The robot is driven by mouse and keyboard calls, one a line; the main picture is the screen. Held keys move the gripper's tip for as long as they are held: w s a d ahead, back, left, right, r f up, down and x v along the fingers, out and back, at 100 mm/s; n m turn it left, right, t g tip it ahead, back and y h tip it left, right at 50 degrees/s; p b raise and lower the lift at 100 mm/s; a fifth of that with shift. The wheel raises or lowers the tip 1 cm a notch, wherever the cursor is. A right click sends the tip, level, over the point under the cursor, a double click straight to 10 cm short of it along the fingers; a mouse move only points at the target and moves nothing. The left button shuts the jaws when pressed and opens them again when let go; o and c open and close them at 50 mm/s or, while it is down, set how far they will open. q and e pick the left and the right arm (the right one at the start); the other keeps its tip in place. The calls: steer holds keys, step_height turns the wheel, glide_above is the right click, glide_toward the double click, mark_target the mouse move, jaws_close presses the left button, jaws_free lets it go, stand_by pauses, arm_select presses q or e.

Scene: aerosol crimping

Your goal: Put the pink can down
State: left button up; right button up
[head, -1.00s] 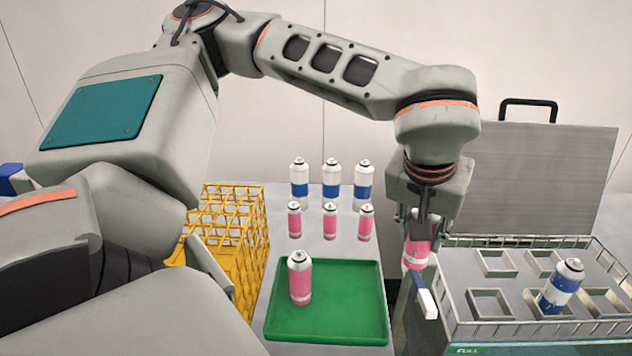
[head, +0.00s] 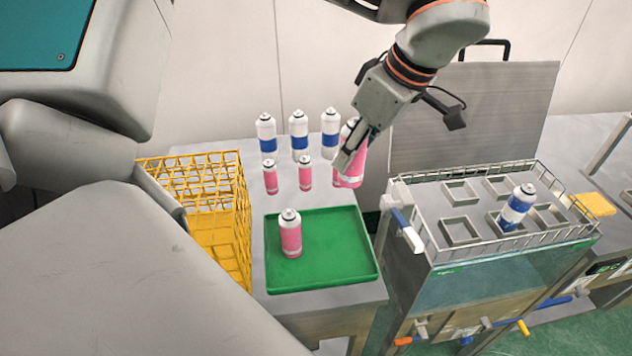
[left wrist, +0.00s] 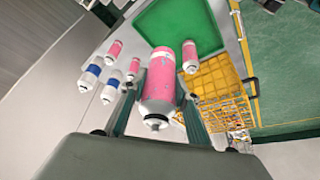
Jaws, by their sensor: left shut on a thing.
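My left gripper (head: 347,158) is shut on a pink can (head: 354,170), white at the top, in the head view. It is held in the air behind the green tray (head: 340,280), slightly tilted. In the left wrist view the held pink can (left wrist: 158,90) sits between the two fingers. Another pink can (head: 290,235) stands upright on the left part of the green tray. Smaller-looking pink cans (head: 270,177) stand behind the tray; the gripper covers part of that row. My right gripper is not in view.
White-and-blue cans (head: 298,135) stand in a row at the back. A yellow wire crate (head: 220,225) is left of the tray. At the right is a water bath (head: 490,270) with a rack, its lid up, holding a tilted blue-and-white can (head: 516,210). The tray's right half is free.

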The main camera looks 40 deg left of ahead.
arm_select(q)
steer(key=shift+s+r+n+g, duration=0.35)
steer(key=shift+r+n+g, duration=0.2)
steer(key=shift+n, duration=0.65)
steer(key=shift+n+p, duration=0.3)
glide_above(341, 244)
step_height(341, 244, down, 20)
steer(key=shift+d+r, duration=0.1)
steer(key=o, duration=1.2)
steer(key=b+v, duration=0.1)
steer(key=v, duration=1.1)
steer(key=shift+r, duration=0.1)
